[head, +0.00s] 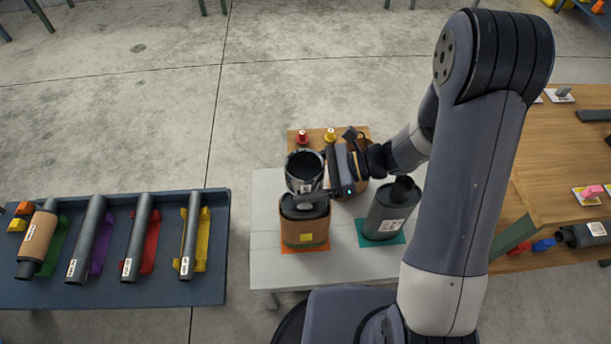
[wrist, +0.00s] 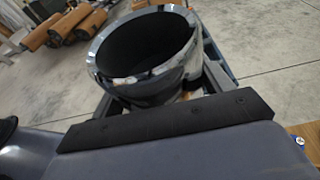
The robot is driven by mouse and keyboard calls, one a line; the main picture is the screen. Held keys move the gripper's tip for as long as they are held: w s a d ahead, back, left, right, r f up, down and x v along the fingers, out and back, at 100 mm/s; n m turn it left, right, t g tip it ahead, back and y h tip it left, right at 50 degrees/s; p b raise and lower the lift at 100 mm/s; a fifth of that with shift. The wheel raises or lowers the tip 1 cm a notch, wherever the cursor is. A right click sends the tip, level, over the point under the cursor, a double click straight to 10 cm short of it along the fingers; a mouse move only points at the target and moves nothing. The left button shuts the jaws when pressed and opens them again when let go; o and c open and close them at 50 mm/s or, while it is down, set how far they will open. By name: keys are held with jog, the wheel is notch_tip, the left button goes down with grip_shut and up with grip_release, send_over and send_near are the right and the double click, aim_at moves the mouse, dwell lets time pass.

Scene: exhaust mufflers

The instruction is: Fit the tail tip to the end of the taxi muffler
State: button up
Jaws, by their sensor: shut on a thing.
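My gripper (head: 322,172) is shut on the tail tip (head: 304,168), a dark, shiny, open-ended cup. The tip also shows large in the wrist view (wrist: 150,62), its wide mouth facing up. It is held just above the upper end of a brown-wrapped muffler (head: 303,231) with a yellow label, which stands upright on an orange mat (head: 288,248). I cannot tell whether tip and muffler touch. A dark grey muffler (head: 383,215) with a white label stands on a green mat to the right. I cannot read which muffler is the taxi one.
The light grey table (head: 268,200) carries the upright mufflers. Another brown-wrapped piece is partly hidden behind my gripper. Red (head: 302,138) and yellow (head: 330,135) knobs sit on a board behind. A blue table (head: 110,292) at left holds several pipes in coloured cradles. A wooden table (head: 560,150) is at right.

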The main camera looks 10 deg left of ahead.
dwell(0.3)
jog(key=o, duration=1.1)
jog(key=shift+c, duration=0.2)
jog(key=v, duration=1.1)
jog(key=shift+p, duration=0.45)
jog(key=shift+s+a, duration=0.1)
jog(key=shift+a, duration=0.05)
jog(key=b+x, duration=0.1)
jog(key=x, duration=0.9)
jog(key=shift+a+f, duration=0.1)
jog(key=shift+a, duration=0.25)
jog(key=shift+r+p, duration=0.3)
